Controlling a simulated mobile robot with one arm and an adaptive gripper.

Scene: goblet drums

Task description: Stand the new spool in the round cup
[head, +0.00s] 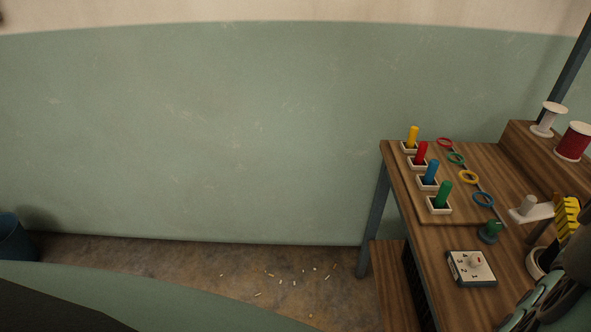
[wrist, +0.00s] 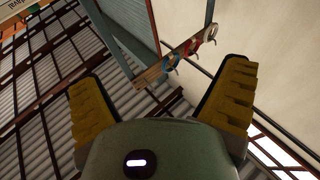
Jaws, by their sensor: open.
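A spool with white flanges and pale thread (head: 548,119) stands upright on the raised shelf at the back right of the bench in the head view. A spool with red thread (head: 573,142) stands just right of it. I cannot tell which one is the new spool. I cannot clearly make out the round cup; a pale-rimmed round thing (head: 538,264) beside my arm is partly hidden. My gripper shows a yellow finger (head: 567,217) at the right edge, in front of the shelf. In the wrist view my gripper (wrist: 163,84) is open, with nothing between its yellow fingers.
The wooden bench (head: 419,238) holds several coloured pegs in square white holders, coloured rings, a white peg on a pale base (head: 528,206), a green knob (head: 490,232) and a white dial box (head: 471,268). A blue bin (head: 14,240) stands far left. The floor between is mostly open.

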